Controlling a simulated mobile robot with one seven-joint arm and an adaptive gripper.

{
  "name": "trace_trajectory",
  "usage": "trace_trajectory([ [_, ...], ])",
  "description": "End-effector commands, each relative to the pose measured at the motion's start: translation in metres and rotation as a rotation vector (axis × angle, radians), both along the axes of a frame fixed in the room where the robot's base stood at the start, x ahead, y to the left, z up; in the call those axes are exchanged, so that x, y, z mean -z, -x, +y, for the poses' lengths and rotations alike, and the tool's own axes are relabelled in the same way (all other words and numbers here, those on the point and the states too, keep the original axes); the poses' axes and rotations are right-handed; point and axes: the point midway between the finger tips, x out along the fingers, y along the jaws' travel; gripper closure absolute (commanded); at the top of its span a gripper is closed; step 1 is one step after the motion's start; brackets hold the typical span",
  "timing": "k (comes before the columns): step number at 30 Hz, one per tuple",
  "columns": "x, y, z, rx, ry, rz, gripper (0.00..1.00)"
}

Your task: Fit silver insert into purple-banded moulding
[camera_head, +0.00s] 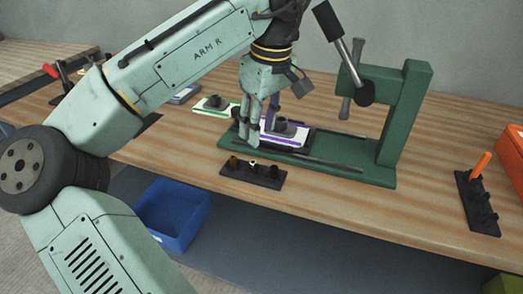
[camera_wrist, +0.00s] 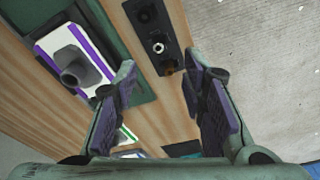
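The silver insert (camera_head: 253,163) stands in the middle of a small black rack (camera_head: 232,173) at the front of the bench. In the wrist view the silver insert (camera_wrist: 158,47) is a bright ring ahead of my fingertips. The purple-banded moulding (camera_head: 295,130) is a white plate with a dark raised boss, on the base of the green press. It also shows at the left of the wrist view (camera_wrist: 96,49). My gripper (camera_head: 250,138) points down above and behind the rack. In the wrist view my gripper (camera_wrist: 160,85) has its fingers wide apart, with nothing between them.
A brass insert (camera_head: 234,161) and a dark one (camera_head: 274,171) share the rack. A green-banded moulding (camera_head: 218,112) lies behind my gripper. The green press frame (camera_head: 400,115) with its lever rises at right. A black holder with an orange-handled tool (camera_head: 480,167) stands far right.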

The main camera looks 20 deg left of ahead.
Motion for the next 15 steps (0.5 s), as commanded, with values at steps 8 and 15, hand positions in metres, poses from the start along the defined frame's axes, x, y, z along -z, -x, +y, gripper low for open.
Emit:
trace_trajectory([
  [8,0.031,0.000,0.005,-0.004,0.001,0.008,0.62],
  [15,0.055,-0.002,0.009,-0.004,-0.001,0.005,0.62],
])
